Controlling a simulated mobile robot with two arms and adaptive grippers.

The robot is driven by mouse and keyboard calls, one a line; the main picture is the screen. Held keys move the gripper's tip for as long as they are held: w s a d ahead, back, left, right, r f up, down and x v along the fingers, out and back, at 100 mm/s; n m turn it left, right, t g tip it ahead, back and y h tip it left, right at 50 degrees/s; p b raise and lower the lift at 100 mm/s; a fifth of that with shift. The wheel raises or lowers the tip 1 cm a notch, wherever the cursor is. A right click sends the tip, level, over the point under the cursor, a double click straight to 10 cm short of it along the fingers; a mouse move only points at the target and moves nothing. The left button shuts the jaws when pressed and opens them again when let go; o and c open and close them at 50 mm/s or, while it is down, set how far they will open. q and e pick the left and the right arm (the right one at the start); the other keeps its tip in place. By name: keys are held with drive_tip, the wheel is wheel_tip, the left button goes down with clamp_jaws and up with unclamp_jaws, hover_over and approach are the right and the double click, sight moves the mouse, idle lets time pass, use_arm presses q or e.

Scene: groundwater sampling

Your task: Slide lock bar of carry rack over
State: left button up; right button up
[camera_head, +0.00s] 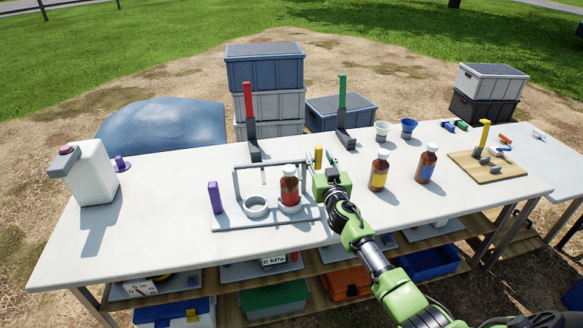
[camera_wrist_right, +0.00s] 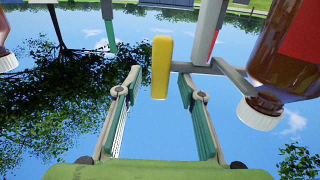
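The grey carry rack (camera_head: 222,222) stands on the white table. Its left ring (camera_head: 255,207) is empty. A brown bottle with a red label and white cap (camera_head: 289,188) stands in its right ring. The rack's lock bar has an upright yellow handle (camera_head: 318,156) at the right end, also seen in the right wrist view (camera_wrist_right: 161,66), joined to a grey bar. My right gripper (camera_head: 322,165) is open. In the wrist view its fingertips (camera_wrist_right: 160,82) lie on either side of the handle, with gaps showing. My left gripper is not in view.
A purple block (camera_head: 214,197) stands at the rack's left end. Two brown bottles, one yellow-labelled (camera_head: 379,171) and one blue-labelled (camera_head: 427,163), stand to the right. Red (camera_head: 248,100) and green (camera_head: 342,92) upright levers stand behind. A white jug (camera_head: 92,175) is at left.

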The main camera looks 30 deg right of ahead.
clamp_jaws()
drive_tip(key=shift+s+d, duration=0.25)
drive_tip(key=shift+d, duration=0.5)
drive_tip(key=shift+s+d, duration=0.2)
drive_tip(key=shift+d, duration=0.5)
drive_tip(key=shift+s+d, duration=0.2)
drive_tip(key=shift+d, duration=0.3)
drive_tip(key=shift+s+d, duration=0.15)
drive_tip(key=shift+d, duration=0.35)
drive_tip(key=shift+s+d, duration=0.3)
drive_tip(key=shift+d, duration=0.65)
unclamp_jaws()
